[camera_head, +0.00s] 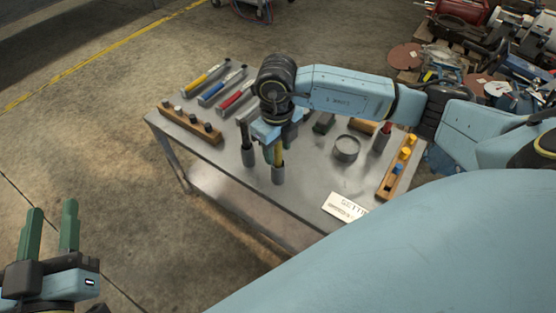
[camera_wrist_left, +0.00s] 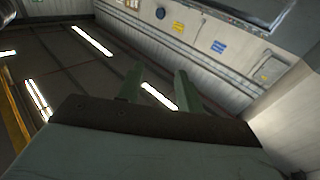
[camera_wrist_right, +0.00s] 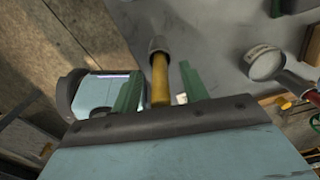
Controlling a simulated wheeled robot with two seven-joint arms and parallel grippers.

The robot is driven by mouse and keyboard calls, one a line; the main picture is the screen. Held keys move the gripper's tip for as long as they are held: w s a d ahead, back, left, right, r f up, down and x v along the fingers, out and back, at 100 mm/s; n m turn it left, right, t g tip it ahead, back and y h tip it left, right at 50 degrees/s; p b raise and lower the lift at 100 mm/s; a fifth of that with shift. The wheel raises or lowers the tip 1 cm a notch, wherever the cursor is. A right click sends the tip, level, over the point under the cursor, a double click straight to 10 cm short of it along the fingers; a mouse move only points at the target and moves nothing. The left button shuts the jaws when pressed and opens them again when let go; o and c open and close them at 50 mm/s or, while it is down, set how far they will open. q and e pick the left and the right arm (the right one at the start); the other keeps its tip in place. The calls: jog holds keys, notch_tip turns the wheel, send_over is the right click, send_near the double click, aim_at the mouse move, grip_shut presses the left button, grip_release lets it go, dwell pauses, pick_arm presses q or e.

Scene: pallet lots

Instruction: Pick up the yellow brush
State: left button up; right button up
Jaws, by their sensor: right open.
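My left gripper (camera_head: 48,232) is open and empty, off the table at the lower left.
A wooden block with pegs (camera_head: 190,125), a round tin (camera_head: 346,148), a red-handled tool (camera_head: 386,127), a pegged rack (camera_head: 396,172) and a sign (camera_head: 343,207) are on the table (camera_head: 305,190).

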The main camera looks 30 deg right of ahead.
jog(key=shift+f, duration=0.3)
jog(key=shift+c, duration=0.3)
grip_shut()
jog(key=shift+r, duration=0.2)
